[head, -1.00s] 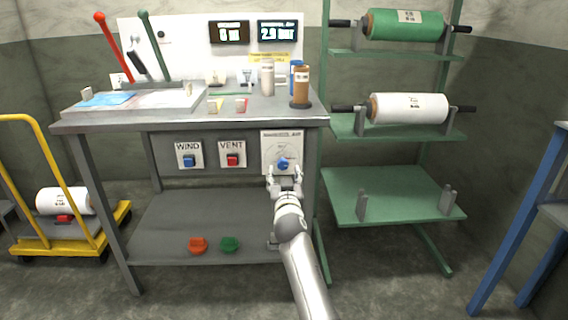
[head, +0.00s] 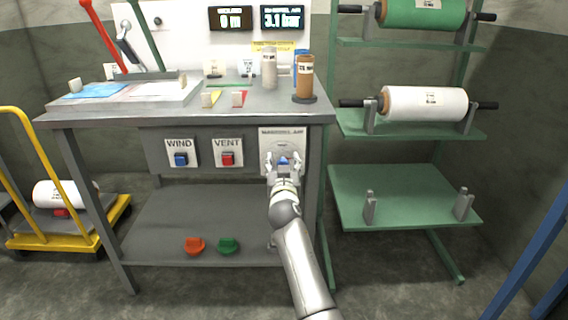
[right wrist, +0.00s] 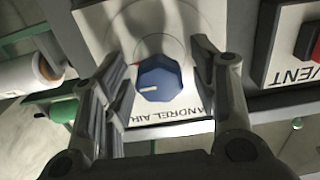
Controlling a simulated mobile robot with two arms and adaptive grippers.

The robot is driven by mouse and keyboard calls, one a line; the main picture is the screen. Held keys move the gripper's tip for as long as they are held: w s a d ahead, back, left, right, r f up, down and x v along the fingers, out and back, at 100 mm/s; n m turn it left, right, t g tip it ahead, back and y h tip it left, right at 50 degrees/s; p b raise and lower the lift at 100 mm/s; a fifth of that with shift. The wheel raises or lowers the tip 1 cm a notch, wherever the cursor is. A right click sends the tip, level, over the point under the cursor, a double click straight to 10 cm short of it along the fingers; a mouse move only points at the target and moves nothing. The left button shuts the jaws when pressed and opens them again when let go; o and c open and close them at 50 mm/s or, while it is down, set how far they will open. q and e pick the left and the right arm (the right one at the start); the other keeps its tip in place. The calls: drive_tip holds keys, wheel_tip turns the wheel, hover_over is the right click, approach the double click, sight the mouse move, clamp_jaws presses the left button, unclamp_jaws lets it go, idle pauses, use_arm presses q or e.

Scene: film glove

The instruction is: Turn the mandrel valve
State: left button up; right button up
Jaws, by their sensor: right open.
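The mandrel valve is a blue faceted knob (right wrist: 158,78) with a pale pointer mark, on a white plate (right wrist: 95,25) lettered MANDREL AIR. In the head view the knob (head: 284,161) sits on the plate under the workbench top, partly hidden by my gripper. My right gripper (head: 284,168) is in front of it. In the right wrist view the fingers are spread, one on each side of the knob, and I see gaps beside it. A display (head: 282,17) above the bench reads 3.1 bar. My left gripper is not in view.
The VENT button (head: 228,158) and WIND button (head: 181,159) are left of the valve. The workbench (head: 200,112) top overhangs it. A green rack (head: 400,185) with film rolls stands close on the right. Orange and green caps (head: 229,245) lie on the lower shelf.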

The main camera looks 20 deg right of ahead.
drive_tip(key=c, duration=1)
